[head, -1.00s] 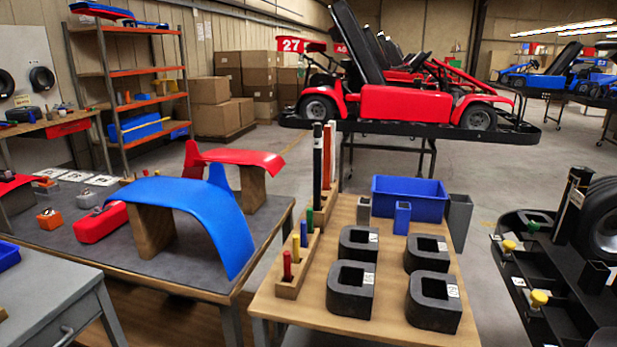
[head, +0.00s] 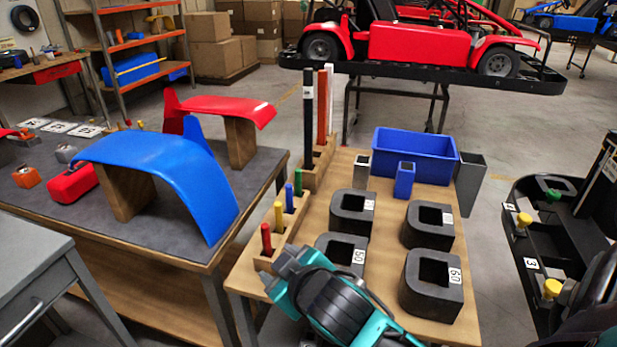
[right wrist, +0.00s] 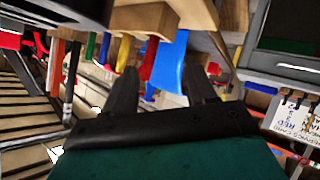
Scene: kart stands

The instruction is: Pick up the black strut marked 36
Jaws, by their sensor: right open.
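The black strut (head: 308,115) stands upright in a wooden rack (head: 322,163) at the back left of the wooden table. A small white label shows near its top; I cannot read the number. A red strut (head: 322,108) and a white strut (head: 330,95) stand just behind it. My right gripper (head: 284,268) is over the table's front left, near the red peg, well short of the black strut. In the right wrist view its fingers (right wrist: 163,88) are apart and empty, and the black strut (right wrist: 71,82) shows to their left. My left gripper is out of view.
Red (head: 266,239), yellow (head: 279,216), blue and green pegs stand in a row before the struts. Several black U-shaped blocks (head: 430,285) and a blue bin (head: 415,145) fill the right of the table. A blue fender (head: 165,165) stands on the left bench.

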